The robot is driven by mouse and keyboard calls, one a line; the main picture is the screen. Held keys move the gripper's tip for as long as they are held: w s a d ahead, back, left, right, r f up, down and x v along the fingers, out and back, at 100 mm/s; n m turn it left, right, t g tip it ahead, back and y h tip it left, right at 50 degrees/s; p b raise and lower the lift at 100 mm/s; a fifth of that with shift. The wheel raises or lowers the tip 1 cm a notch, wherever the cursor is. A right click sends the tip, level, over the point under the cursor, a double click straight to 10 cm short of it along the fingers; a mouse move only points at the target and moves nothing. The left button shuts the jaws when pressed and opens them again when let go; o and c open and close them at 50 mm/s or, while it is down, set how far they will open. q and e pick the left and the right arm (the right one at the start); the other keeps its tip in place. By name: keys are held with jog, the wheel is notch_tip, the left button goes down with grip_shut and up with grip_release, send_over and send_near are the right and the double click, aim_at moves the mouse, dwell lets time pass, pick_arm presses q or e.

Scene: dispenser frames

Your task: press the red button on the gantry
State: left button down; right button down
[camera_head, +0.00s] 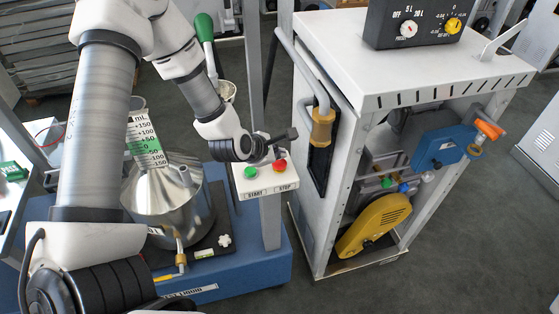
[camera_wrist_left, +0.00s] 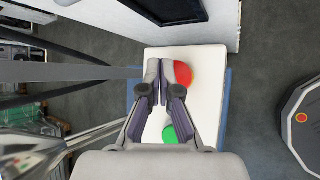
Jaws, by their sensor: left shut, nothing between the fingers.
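The red button (camera_head: 280,165) sits on the right of a small white panel (camera_head: 265,183), above the label STOP. The green button (camera_head: 250,172) is on its left, above START. My left gripper (camera_head: 284,142) is shut and empty, over the far edge of the panel just behind the red button. In the left wrist view the closed fingertips (camera_wrist_left: 165,72) overlap the left edge of the red button (camera_wrist_left: 187,75); contact cannot be told. The green button (camera_wrist_left: 169,134) shows lower, partly hidden by the fingers. My right gripper is out of view.
A grey post (camera_head: 254,70) rises behind the panel. A steel vessel (camera_head: 160,215) stands on a blue base to the left, partly behind my arm. A white cabinet (camera_head: 420,62) with a black control box (camera_head: 385,25) stands close to the right. Floor is clear in front.

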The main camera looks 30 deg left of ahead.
aim_at(278, 164)
pick_arm(q)
jog(key=shift+r+p, duration=1.8)
jog(key=shift+r, duration=0.75)
jog(key=shift+f, duration=0.1)
